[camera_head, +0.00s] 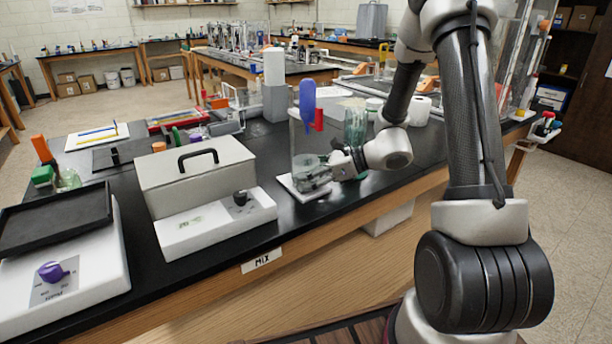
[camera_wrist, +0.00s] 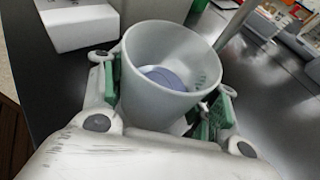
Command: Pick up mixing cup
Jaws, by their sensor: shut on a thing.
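The mixing cup (camera_wrist: 150,98) is a pale, translucent cup, open at the top, with something bluish at its bottom. In the wrist view the green-padded fingers of my gripper (camera_wrist: 165,105) are shut on it, one on each side. In the head view the cup (camera_head: 306,165) is at a white pad (camera_head: 303,190) on the black bench, with my gripper (camera_head: 322,175) reaching in from the right. The cup looks upright. I cannot tell whether its base touches the pad. The fingertips are partly hidden in the head view.
A grey box with a black handle (camera_head: 196,172) stands left of the cup, behind a white unit with a dark knob (camera_head: 215,225). A clear stand with a blue-purple piece (camera_head: 307,100) rises just behind the cup. The bench front edge carries a "MIX" label (camera_head: 262,260).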

